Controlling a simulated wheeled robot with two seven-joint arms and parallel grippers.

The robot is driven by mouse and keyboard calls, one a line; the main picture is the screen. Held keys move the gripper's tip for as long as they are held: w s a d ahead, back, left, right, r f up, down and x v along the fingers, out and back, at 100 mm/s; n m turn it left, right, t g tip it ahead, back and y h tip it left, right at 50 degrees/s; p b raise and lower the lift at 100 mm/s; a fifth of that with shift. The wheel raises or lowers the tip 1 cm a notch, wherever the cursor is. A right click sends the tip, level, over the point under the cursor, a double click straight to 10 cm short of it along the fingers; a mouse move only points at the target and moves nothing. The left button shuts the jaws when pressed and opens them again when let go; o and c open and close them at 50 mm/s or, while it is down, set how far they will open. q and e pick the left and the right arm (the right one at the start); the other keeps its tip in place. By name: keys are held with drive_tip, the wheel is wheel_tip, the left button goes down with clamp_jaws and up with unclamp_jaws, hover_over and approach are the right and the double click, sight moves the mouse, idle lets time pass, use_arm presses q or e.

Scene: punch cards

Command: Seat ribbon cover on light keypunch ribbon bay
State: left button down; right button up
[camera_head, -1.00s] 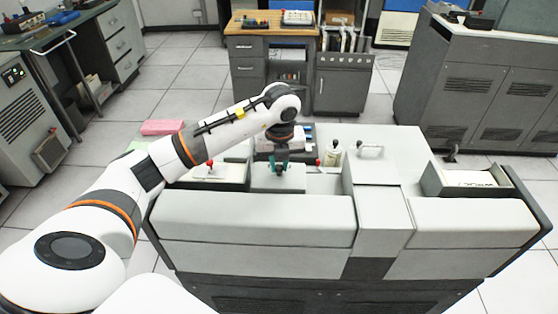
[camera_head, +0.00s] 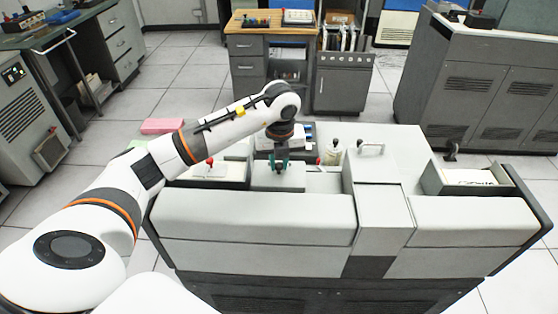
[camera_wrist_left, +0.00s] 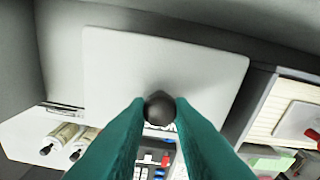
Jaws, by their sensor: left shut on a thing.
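The ribbon cover (camera_head: 264,181) is a light grey plate with a dark round knob. It is at the left-centre of the light grey keypunch (camera_head: 255,215), behind its front panel. My left gripper (camera_head: 280,168) points down over it, its teal fingers shut on the knob. In the left wrist view the fingers (camera_wrist_left: 160,110) pinch the knob from both sides, and the cover (camera_wrist_left: 120,65) spreads out beyond them, slightly turned against the machine's edges. The ribbon bay beneath is hidden, and I cannot tell whether the cover rests flush. My right gripper is out of view.
A tray with a red-knobbed lid (camera_head: 209,167) is close left of the cover. A card bin (camera_head: 470,178) is at the far right.

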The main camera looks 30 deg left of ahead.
sight(279, 165)
use_arm(q)
drive_tip(key=shift+f, duration=0.2)
idle(0.5)
drive_tip(key=shift+f+b, duration=0.35)
drive_tip(key=shift+b, duration=0.15)
drive_tip(key=shift+f, duration=0.25)
drive_tip(key=shift+f, duration=0.1)
drive_tip(key=shift+f+b, duration=0.35)
drive_tip(key=shift+b, duration=0.2)
drive_tip(key=shift+f+b, duration=0.35)
drive_tip(key=shift+b, duration=0.05)
idle(0.8)
drive_tip(key=c, duration=0.8)
unclamp_jaws()
